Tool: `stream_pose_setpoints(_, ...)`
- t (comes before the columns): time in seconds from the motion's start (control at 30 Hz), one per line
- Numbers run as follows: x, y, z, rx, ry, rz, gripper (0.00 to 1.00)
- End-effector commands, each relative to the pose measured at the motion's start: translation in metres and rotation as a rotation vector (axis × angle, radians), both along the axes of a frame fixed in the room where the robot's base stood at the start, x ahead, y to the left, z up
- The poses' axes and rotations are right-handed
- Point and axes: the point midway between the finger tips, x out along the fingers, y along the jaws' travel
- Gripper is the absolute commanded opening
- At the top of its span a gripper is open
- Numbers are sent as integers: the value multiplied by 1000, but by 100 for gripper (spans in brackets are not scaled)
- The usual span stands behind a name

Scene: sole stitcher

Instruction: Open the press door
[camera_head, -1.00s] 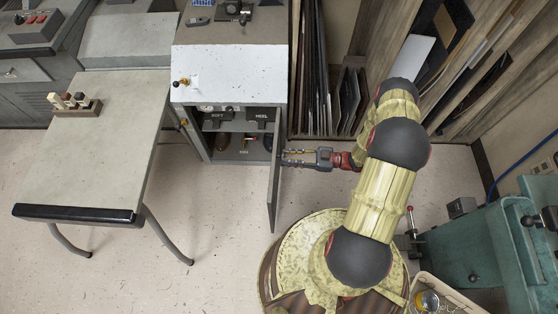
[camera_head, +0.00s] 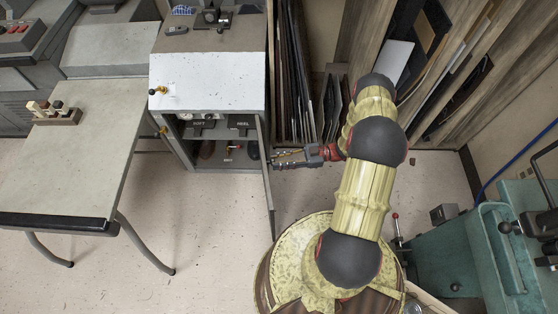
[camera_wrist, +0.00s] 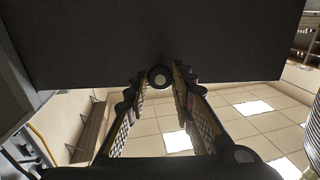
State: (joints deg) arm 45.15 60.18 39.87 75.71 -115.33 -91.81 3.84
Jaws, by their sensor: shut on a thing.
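The press door (camera_head: 265,170) stands open at the right side of the grey press cabinet (camera_head: 207,85). I see it nearly edge-on in the head view. In the wrist view the door is a dark flat panel (camera_wrist: 150,40) across the top. My gripper (camera_head: 276,158) is at the door's right face; it also shows in the wrist view (camera_wrist: 160,82). Its fingers are shut on a small round door knob (camera_wrist: 159,77). The knob is hidden in the head view.
Inside the cabinet are dark blocks labelled SOFT and HEEL (camera_head: 243,122) and dark shoes below. A table (camera_head: 70,165) with a small rack (camera_head: 55,117) stands left. Boards (camera_head: 300,90) lean behind my arm. A green machine (camera_head: 500,250) stands right. Floor left of the door is clear.

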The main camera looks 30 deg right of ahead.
Motion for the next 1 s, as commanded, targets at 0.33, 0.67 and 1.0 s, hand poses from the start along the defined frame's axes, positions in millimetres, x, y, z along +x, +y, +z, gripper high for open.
stream_pose_setpoints(0.33, 0, 0, 0, 0, 0, 0, 42)
stream_pose_setpoints(0.67, 0, -1, 0, 0, 0, -1, 44)
stream_pose_setpoints(1.0, -15, -44, -1, -2, -2, -5, 44)
